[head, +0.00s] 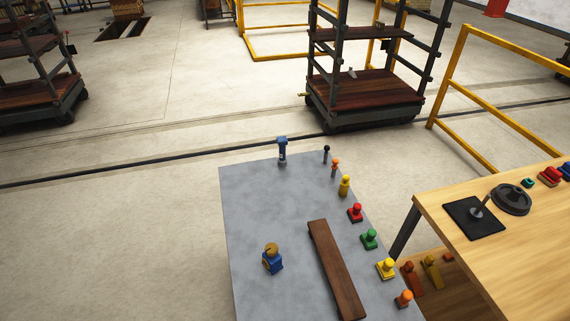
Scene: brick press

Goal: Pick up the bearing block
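A small blue block with a round brass-coloured part (272,260), which looks like the bearing block, stands on the grey tabletop (250,215). It is left of a long brown wooden bar (336,270), with a bare gap between them. Nothing touches it from above. Neither of my grippers is in the head view.
A blue upright piece (282,150) stands at the table's far edge. Several coloured knobbed pieces, such as a red one (355,212), line the right edge. A wooden table (500,250) is at right. Wheeled racks (365,90) stand beyond. The grey table's middle is clear.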

